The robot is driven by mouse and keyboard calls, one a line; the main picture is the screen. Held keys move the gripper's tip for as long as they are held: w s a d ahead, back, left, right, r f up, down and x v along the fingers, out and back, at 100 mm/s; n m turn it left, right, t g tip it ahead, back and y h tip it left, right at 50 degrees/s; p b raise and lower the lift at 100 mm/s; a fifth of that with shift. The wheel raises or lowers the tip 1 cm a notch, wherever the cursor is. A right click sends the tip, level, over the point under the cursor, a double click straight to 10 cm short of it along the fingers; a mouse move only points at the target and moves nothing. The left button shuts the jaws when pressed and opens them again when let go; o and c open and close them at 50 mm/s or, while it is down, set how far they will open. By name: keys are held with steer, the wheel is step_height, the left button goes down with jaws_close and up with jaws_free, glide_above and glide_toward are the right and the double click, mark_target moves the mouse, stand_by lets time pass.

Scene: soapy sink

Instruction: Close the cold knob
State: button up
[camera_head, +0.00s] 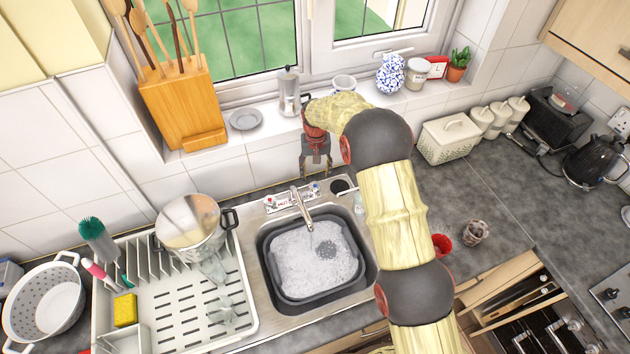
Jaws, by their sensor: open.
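The tap (302,207) stands behind the sink, its spout over the black basin. The cold knob (316,188) is small, at the right end of the tap's base plate; its turn position is too small to tell. A knob with a red mark (270,201) is at the left end. My gripper (316,172) is open and empty, its fingers pointing down just above and behind the cold knob. I cannot tell whether they touch it. A black basin (268,255) of soapy water sits in the sink. A thin stream seems to show under the spout.
A white dish rack (245,322) with a steel pot (190,225) stands left of the sink. A moka pot (289,92) and a grey dish (245,120) are on the sill behind my gripper. A red cup (442,244) stands right of my arm. The right counter has free room.

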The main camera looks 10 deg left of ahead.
mark_target(315, 186)
steer(key=shift+a+f+p, duration=0.1)
steer(key=shift+f+p, duration=0.55)
steer(key=shift+f, duration=3.45)
steer(key=shift+c, duration=0.9)
steer(key=c, duration=1)
steer(key=shift+b, duration=0.35)
steer(key=shift+f+m+b, duration=0.15)
steer(key=shift+m+b, duration=0.85)
steer(key=shift+b, duration=0.05)
steer(key=shift+m+b, duration=1.5)
steer(key=shift+m, duration=0.3)
steer(key=shift+r, duration=0.2)
